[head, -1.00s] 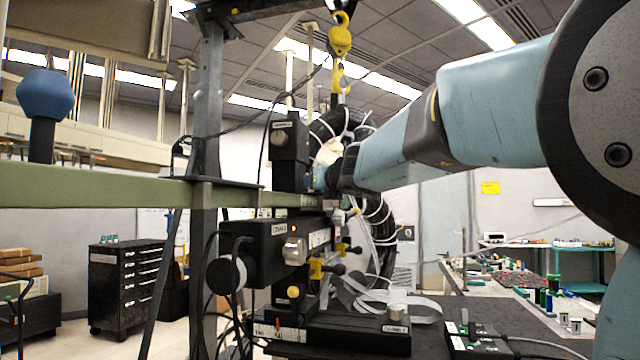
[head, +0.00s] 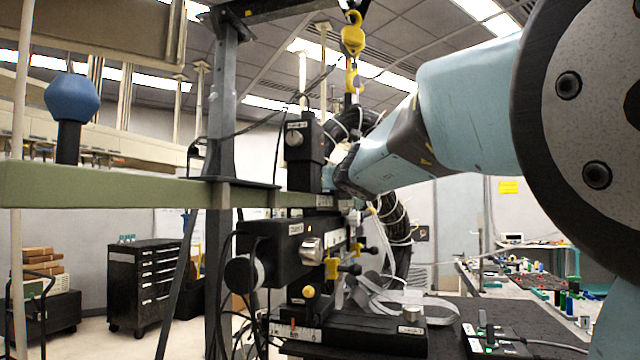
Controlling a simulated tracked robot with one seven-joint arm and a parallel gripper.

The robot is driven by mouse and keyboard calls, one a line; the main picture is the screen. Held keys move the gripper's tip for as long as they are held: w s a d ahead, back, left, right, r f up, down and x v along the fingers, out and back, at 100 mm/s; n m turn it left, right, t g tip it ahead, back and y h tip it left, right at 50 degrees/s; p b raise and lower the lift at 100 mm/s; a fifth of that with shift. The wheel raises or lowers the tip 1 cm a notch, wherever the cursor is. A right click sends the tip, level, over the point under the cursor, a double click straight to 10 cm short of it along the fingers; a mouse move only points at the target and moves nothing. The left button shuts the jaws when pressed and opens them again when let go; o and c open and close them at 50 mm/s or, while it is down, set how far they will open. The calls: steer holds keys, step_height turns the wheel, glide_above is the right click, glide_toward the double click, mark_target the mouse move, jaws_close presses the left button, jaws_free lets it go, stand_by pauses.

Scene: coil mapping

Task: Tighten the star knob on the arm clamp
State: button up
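My arm reaches in from the right, and its far end meets the black unit on the green beam (head: 120,196). My gripper's fingers cannot be made out there; the wrist and the unit hide them. No star knob can be picked out for sure. A blue faceted knob (head: 72,97) stands on a black post above the beam at the left. A round dark knob (head: 240,272) sits on the left end of the black block (head: 276,243) under the beam. Small yellow-and-black handles (head: 333,268) stick out from the block's right side. Which part is the arm clamp is unclear.
A steel post (head: 221,110) stands behind the beam, and a yellow hook (head: 353,40) hangs above. Cables and ribbon loops (head: 372,296) lie around the black base. A drawer cabinet (head: 147,285) is at the left. A cluttered bench (head: 545,292) is at the right.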

steer(key=o, duration=1.1)
steer(key=shift+c, duration=0.2)
steer(key=shift+s+d, duration=0.2)
steer(key=shift+s, duration=1.9)
steer(key=s+d, duration=0.1)
steer(key=s, duration=0.8)
steer(key=shift+s+d, duration=0.2)
steer(key=shift+d, duration=0.05)
